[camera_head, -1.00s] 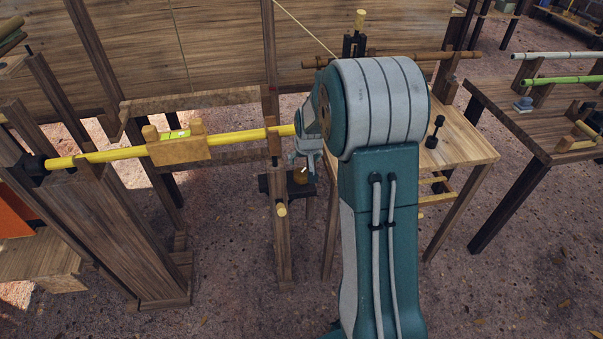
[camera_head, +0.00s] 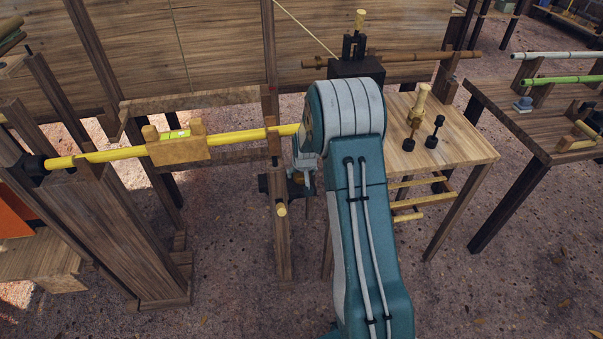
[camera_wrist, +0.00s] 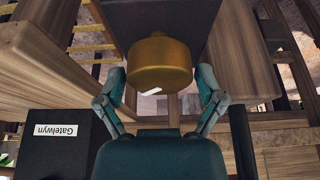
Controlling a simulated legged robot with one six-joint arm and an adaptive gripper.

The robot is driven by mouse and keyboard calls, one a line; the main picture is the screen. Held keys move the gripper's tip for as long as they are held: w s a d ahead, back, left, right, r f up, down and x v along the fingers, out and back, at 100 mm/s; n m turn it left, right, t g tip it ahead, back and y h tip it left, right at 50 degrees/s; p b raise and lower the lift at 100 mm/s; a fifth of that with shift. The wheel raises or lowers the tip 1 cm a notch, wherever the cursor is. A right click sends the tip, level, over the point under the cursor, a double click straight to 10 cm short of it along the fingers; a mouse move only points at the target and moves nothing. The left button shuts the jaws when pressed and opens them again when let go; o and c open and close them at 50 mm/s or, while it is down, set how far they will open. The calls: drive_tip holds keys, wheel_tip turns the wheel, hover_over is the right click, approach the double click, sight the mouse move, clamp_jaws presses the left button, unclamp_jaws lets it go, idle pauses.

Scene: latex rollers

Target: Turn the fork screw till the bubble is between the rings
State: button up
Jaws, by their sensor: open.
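The fork screw's brass-coloured knob (camera_wrist: 160,62) sits between the two spread fingers of my gripper (camera_wrist: 161,82) in the wrist view. A gap shows on each side of the knob. In the head view my gripper (camera_head: 304,178) is low by the wooden post and largely hides the knob. A long yellow pole (camera_head: 235,140) runs left from there, its right end hidden behind my arm. A wooden level block (camera_head: 180,151) sits on the pole with a yellow-green vial (camera_head: 178,134) on top. The bubble and rings are too small to make out.
A wooden table (camera_head: 455,150) with dark and light pegs stands right of my arm. A wooden post (camera_head: 280,235) stands just left of my gripper. A black box labelled "Gatelwyn" (camera_wrist: 62,150) is at lower left in the wrist view.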

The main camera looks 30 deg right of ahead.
drive_tip(key=c, duration=0.9)
drive_tip(key=shift+o, duration=0.2)
drive_tip(key=shift+m, duration=0.5)
drive_tip(key=shift+f+m+g+h, duration=0.1)
drive_tip(key=shift+m+g+h, duration=0.25)
drive_tip(key=shift+m, duration=0.85)
drive_tip(key=shift+m+g+h, duration=0.15)
drive_tip(key=shift+m+h, duration=0.4)
drive_tip(key=shift+m, duration=0.65)
drive_tip(key=o, duration=0.9)
drive_tip(key=shift+a, duration=0.1)
drive_tip(key=shift+c, duration=0.2)
